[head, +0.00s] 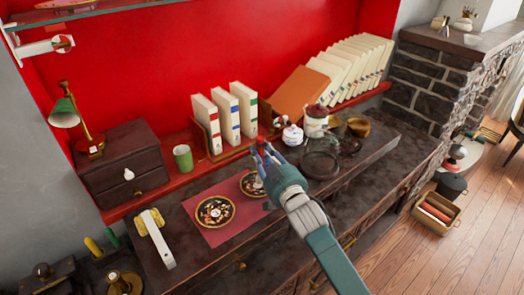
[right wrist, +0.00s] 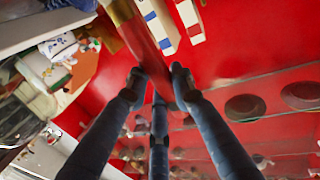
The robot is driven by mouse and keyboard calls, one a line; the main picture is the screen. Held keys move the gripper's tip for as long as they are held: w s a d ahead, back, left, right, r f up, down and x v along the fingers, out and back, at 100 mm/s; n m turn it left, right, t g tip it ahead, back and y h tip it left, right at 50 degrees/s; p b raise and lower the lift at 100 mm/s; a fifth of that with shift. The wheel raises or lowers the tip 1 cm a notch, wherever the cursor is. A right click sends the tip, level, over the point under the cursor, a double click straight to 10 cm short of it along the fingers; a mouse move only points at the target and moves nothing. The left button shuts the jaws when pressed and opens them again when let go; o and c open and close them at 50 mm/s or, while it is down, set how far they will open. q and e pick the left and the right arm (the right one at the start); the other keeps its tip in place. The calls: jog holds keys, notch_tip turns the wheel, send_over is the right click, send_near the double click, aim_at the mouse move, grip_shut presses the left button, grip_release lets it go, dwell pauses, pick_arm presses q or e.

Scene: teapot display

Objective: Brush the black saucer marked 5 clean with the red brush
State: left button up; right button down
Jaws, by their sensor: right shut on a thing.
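Two black saucers with light-coloured bits on them rest on a red mat (head: 212,236). The nearer saucer (head: 215,211) shows whole; the farther saucer (head: 250,185) is partly covered by my right gripper. I cannot read a number on either. My right gripper (head: 264,156) is above the farther saucer, shut on the red brush. The red brush (right wrist: 145,48) shows in the right wrist view between the fingers (right wrist: 157,85), with a gold-brown band farther up. Its bristles cannot be made out. My left gripper is not in view.
A green cup (head: 183,158) and upright books (head: 226,118) stand behind the mat. A white-handled tool (head: 157,242) lies left of the mat.

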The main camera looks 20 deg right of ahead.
jog(key=shift+f+b, duration=0.5)
jog(key=shift+f, duration=0.45)
jog(key=shift+w, duration=0.1)
